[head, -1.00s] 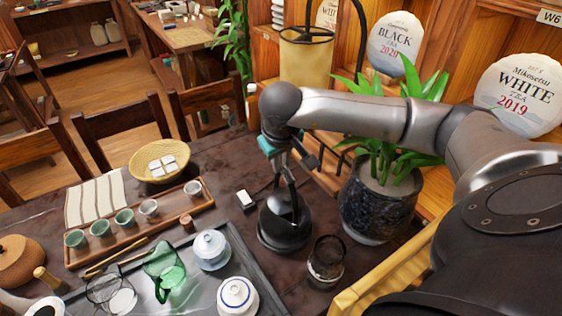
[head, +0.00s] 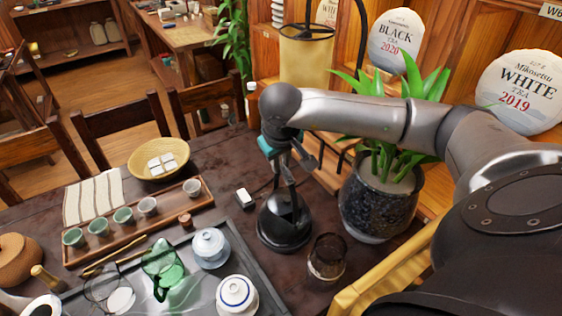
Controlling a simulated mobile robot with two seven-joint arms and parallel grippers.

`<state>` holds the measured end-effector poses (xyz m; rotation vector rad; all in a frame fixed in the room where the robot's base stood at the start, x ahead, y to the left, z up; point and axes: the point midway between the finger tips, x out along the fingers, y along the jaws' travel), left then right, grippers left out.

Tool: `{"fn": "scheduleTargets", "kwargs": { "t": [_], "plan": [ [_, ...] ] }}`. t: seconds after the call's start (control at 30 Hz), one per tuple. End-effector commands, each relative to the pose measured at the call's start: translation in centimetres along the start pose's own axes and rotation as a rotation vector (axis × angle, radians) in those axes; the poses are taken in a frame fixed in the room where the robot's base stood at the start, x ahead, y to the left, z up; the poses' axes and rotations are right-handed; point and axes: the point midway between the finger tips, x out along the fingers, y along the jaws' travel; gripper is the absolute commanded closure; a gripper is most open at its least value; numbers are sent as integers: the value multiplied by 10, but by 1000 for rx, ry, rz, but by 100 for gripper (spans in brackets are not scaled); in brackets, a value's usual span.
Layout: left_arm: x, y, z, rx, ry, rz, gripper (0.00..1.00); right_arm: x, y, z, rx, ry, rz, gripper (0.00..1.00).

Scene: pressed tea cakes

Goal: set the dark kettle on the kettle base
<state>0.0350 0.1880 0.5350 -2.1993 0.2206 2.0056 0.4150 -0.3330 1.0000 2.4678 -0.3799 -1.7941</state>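The dark kettle (head: 286,212) stands upright on the table right of centre, its tall handle rising toward my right gripper (head: 285,168). The gripper points down from above and appears shut on the top of the handle; its fingertips are small and partly hidden. The kettle base (head: 283,246) shows as a dark round rim under the kettle. The kettle looks seated on it or just above it; I cannot tell a gap. My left gripper is not in view.
A dark glass cup (head: 326,259) stands close to the kettle's right front. A potted plant (head: 376,205) is to the right. A tea tray (head: 243,258) with lidded white cups lies to the left. A small white block (head: 245,198) lies left of the kettle.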

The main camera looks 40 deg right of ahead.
Motion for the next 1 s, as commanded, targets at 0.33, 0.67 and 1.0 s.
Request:
{"fn": "scheduleTargets", "kwargs": {
  "t": [0.33,0.67,1.0],
  "plan": [
    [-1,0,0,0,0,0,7,1,0,2,-1,-6,1,69],
    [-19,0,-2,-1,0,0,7,-25,1,0,-2,-3,1,69],
    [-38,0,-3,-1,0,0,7,-52,0,0,-1,-1,-1,69]
  ]
}}
